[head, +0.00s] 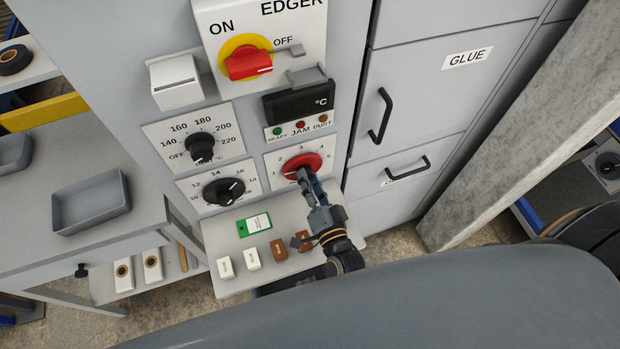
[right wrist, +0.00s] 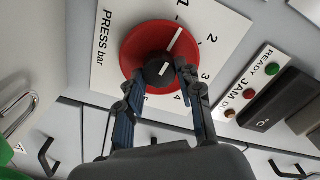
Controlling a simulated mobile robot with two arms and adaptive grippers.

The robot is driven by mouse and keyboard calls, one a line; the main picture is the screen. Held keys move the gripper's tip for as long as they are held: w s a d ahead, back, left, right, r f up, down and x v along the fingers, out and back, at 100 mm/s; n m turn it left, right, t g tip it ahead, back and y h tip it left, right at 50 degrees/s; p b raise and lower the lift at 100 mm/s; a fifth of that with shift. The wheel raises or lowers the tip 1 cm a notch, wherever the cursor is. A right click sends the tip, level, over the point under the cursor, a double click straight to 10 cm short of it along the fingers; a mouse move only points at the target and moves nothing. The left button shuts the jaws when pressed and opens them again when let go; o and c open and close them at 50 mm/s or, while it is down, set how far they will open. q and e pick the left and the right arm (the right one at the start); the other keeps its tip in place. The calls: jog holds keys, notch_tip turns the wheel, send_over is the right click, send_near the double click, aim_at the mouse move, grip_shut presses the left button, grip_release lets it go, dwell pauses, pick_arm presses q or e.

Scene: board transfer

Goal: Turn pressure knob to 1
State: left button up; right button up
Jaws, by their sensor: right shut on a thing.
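The pressure knob is a red disc (head: 297,163) with a black centre, on a white plate low on the grey machine front. The white line on the disc points near the 1, slightly toward the 2. My right gripper (head: 306,178) reaches up to the knob from below right. Its fingers (right wrist: 158,80) are closed on either side of the black centre (right wrist: 161,71). My left gripper is not in view.
Beside the knob are another black dial (head: 224,191) and a temperature dial (head: 200,147). Above are a dark °C display (head: 300,101) and a red ON/OFF switch (head: 248,63). Below, a shelf holds a green tag (head: 254,225) and several small blocks. A GLUE cabinet (head: 440,85) stands at right.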

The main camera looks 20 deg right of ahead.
jog(key=shift+n, duration=0.6)
jog(key=o, duration=1.2)
jog(key=s, duration=1.2)
jog(key=shift+d, duration=0.15)
